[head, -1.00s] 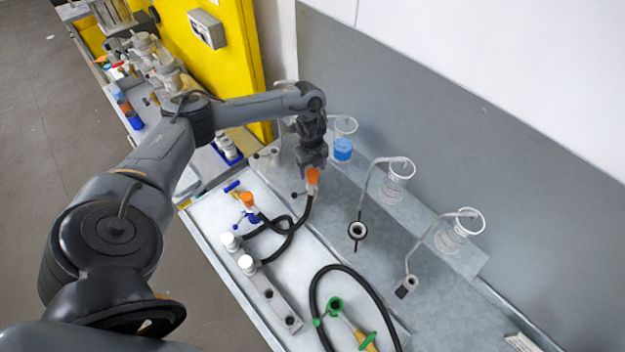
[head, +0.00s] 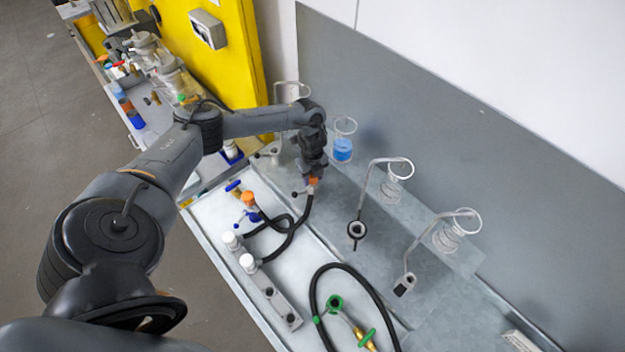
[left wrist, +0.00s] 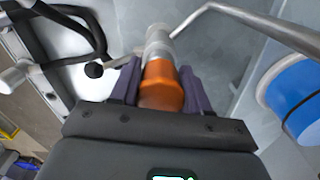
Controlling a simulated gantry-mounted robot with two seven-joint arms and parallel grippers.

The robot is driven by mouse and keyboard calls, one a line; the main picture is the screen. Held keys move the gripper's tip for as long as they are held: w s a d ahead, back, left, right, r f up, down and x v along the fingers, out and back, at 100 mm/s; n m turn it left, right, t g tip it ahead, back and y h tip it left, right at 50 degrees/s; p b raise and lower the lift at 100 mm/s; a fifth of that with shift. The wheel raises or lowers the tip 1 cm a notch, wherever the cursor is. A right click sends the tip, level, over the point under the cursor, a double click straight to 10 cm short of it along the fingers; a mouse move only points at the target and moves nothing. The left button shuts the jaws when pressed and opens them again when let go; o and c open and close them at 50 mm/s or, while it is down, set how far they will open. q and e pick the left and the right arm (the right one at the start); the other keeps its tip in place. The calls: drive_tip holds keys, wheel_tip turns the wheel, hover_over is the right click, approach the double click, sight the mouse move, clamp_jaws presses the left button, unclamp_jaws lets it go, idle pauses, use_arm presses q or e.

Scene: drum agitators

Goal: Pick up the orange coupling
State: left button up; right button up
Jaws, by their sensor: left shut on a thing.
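An orange coupling (left wrist: 162,86) sits between the two fingers of my left gripper (left wrist: 160,88) in the left wrist view, with a finger against each side. In the head view my left gripper (head: 313,178) points down over the orange coupling (head: 313,182), most of which it hides. A grey metal fitting (left wrist: 158,42) continues from the coupling's far end. A black hose (head: 304,210) runs from below it toward the white-capped block. A second orange coupling (head: 247,197) stands to the left, apart from the gripper. My right gripper is not in view.
A grey block with white caps (head: 270,292) lies on the bench. A green-ended hose (head: 335,304) lies in front.

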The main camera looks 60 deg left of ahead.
use_arm(q)
drive_tip(key=shift+c, duration=1.4)
drive_tip(key=shift+r, duration=0.1)
drive_tip(key=shift+r, duration=0.8)
wheel_tip(320, 180, up, 2)
drive_tip(key=shift+r+b, duration=0.2)
drive_tip(key=shift+b, duration=0.4)
drive_tip(key=d+r+p, duration=0.1)
drive_tip(key=d+r, duration=0.2)
drive_tip(key=d, duration=0.3)
drive_tip(key=w+d+r+p, duration=0.1)
drive_tip(key=d+r, duration=0.3)
drive_tip(key=d, duration=0.1)
drive_tip(key=shift+d, duration=0.35)
